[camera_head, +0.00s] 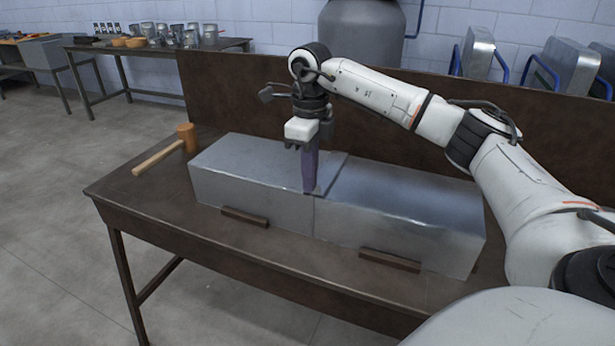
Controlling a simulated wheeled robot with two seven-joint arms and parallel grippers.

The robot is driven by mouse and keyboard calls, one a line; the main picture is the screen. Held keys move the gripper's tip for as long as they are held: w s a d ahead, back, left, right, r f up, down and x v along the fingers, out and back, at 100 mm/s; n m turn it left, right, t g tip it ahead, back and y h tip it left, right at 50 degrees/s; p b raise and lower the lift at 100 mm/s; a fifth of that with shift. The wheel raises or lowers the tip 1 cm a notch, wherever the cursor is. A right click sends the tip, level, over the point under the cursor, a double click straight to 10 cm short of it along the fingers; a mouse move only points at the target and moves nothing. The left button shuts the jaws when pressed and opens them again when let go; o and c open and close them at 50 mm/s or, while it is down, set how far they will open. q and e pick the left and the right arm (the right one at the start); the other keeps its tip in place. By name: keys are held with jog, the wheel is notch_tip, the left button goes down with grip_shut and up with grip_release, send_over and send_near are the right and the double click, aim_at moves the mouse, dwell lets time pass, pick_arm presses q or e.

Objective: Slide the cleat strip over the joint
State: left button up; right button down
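Two box-shaped metal duct sections stand end to end on the brown bench: the left section (240,180) and the right section (400,215). Their joint runs across the top and down the front face near the middle. My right gripper (308,150) points down above the joint. A narrow dark purplish strip (310,172), which looks like the cleat strip, hangs upright below it. Its lower end is at the joint near the front top edge. The gripper appears shut on the strip's upper end, though its fingertips are small here. My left gripper is not in view.
A wooden mallet (187,138) lies at the bench's left end. Wooden blocks (245,217) (390,260) sit along the ducts' front. A brown back panel (230,97) rises behind. The bench (150,205) is clear at front left.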

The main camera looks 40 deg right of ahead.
dwell(0.5)
jog(key=shift+w+d+p, duration=0.1)
jog(key=shift+d+p, duration=0.15)
jog(key=shift+p, duration=0.1)
jog(key=c, duration=2.5)
grip_release()
jog(key=o, duration=0.6)
jog(key=shift+c, duration=0.2)
notch_tip(320, 180, up, 10)
jog(key=shift+r, duration=0.15)
jog(key=shift+a, duration=0.1)
